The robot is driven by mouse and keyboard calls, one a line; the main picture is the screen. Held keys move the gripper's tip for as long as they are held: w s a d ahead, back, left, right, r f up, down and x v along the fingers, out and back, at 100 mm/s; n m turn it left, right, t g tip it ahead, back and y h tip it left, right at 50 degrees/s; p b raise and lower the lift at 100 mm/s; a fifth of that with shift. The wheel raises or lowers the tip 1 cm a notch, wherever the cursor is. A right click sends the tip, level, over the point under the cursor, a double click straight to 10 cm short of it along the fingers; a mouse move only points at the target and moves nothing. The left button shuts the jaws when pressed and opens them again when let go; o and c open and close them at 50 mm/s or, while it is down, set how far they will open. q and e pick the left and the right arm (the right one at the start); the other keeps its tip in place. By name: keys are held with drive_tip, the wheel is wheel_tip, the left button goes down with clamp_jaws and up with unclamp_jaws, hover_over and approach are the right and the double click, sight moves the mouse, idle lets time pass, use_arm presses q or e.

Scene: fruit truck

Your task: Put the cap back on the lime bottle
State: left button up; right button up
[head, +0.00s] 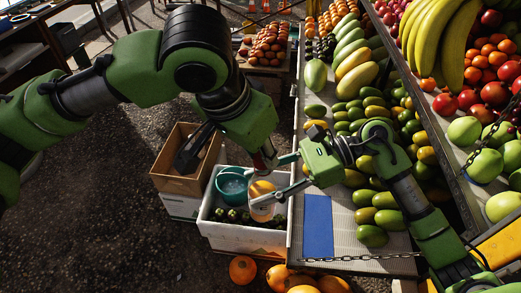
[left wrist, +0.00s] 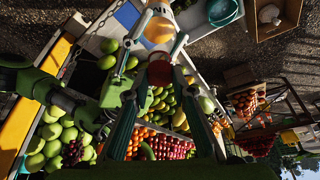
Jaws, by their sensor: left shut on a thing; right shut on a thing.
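The lime bottle (head: 262,197), white with a yellow part, is above the white crate in the head view. It also shows at the top of the left wrist view (left wrist: 158,30). My right gripper (head: 272,180) is shut on it, one finger crossing in front. My left gripper (head: 262,160) comes from above and is shut on the red cap (head: 259,163), which also shows between its fingers in the left wrist view (left wrist: 160,74). The cap is close above the bottle's top. The fingers hide the join, so I cannot tell whether they touch.
The white crate (head: 238,240) below holds a teal bucket (head: 231,186) and dark green fruit. A cardboard box (head: 175,183) stands left of it. A blue mat (head: 318,226) lies on the stall tray, near piled mangoes (head: 371,236). Oranges (head: 243,268) lie in front.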

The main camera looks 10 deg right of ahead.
use_arm(q)
drive_tip(key=shift+f, duration=0.55)
